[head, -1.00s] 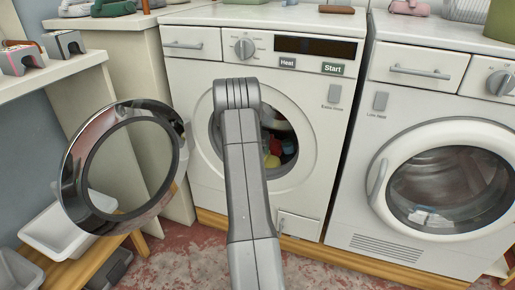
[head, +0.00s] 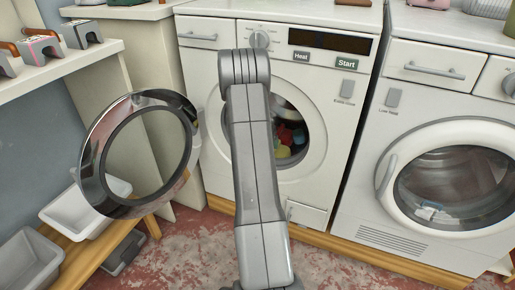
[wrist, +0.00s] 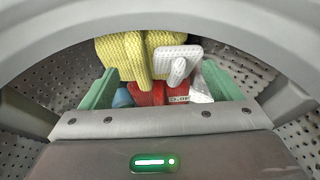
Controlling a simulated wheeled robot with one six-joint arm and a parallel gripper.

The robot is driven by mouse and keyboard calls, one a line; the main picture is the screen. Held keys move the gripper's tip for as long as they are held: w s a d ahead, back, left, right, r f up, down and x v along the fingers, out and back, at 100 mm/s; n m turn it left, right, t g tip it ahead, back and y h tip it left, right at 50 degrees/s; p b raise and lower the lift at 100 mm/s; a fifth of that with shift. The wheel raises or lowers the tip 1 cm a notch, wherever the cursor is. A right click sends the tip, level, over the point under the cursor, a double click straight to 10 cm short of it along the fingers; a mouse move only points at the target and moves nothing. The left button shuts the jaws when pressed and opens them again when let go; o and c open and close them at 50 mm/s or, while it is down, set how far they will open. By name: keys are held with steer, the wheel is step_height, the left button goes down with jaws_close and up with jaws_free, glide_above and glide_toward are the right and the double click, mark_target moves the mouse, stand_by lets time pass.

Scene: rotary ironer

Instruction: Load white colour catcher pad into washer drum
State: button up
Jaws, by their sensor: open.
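The washer (head: 335,110) stands open, its round door (head: 92,150) swung out to the left. Coloured laundry shows in its dark drum (head: 303,122), partly behind my arm. In the wrist view my gripper (wrist: 160,80) is inside the drum, its green fingers apart. A white textured piece (wrist: 178,62), which looks like the colour catcher pad, lies against a yellow knitted item (wrist: 118,55), in front of and between the fingers. A red item (wrist: 147,95) with a label lies below it. I see no finger clamped on the white piece. The head view hides my gripper behind my arm.
A second machine with a closed round door (head: 455,185) stands to the right. A grey tray (head: 25,265) and a white tray (head: 75,215) sit on a low wooden shelf at left. The perforated drum wall (wrist: 35,75) closely surrounds my gripper.

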steer(key=s, duration=0.2)
steer(key=s+a, duration=0.1)
steer(key=s, duration=0.1)
steer(key=s+a, duration=0.1)
steer(key=s, duration=0.1)
steer(key=shift+s+p, duration=0.2)
steer(key=shift+p, duration=0.15)
steer(key=shift+w, duration=0.1)
steer(key=w+d+b, duration=0.1)
steer(key=w, duration=0.3)
steer(key=w+d+b, duration=0.1)
steer(key=w, duration=0.2)
steer(key=w+d+f+b, duration=0.1)
steer(key=w, duration=0.3)
steer(key=shift+w+d+f, duration=0.1)
steer(key=shift+w+d, duration=0.2)
steer(key=shift+d, duration=0.1)
steer(key=shift+f+b, duration=0.45)
